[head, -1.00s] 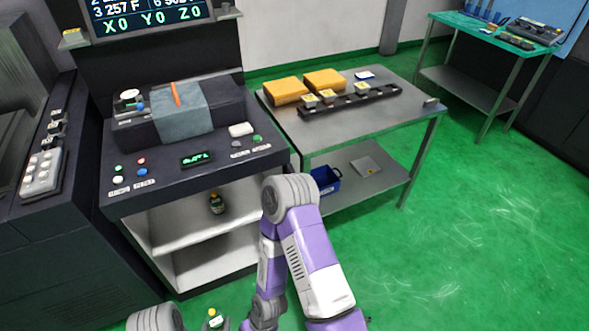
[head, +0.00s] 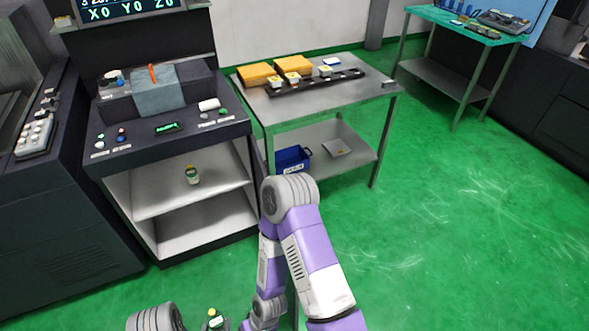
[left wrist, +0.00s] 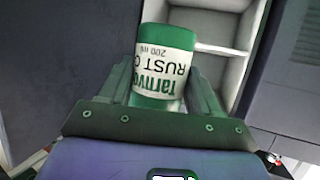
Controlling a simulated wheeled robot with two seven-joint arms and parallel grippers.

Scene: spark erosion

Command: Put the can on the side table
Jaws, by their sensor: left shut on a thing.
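A green can (left wrist: 163,62) with a white label reading "RUST C" and "200 ml" fills the middle of the left wrist view. My left gripper (left wrist: 164,85) is shut on it, one finger along each side. In the head view the can (head: 213,321) shows small at the bottom edge, low over the floor. My left gripper there is mostly cut off. A grey metal table (head: 330,97), the likely side table, stands right of the dark machine, well away from the can. My right gripper is out of view.
The dark machine (head: 225,128) has open white shelves with a small bottle (head: 192,175) on the upper one. Yellow blocks (head: 293,68) and a dark rack (head: 318,82) occupy the table's back; its front is bare. A blue bin (head: 291,160) sits on its lower shelf. Green floor is clear at right.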

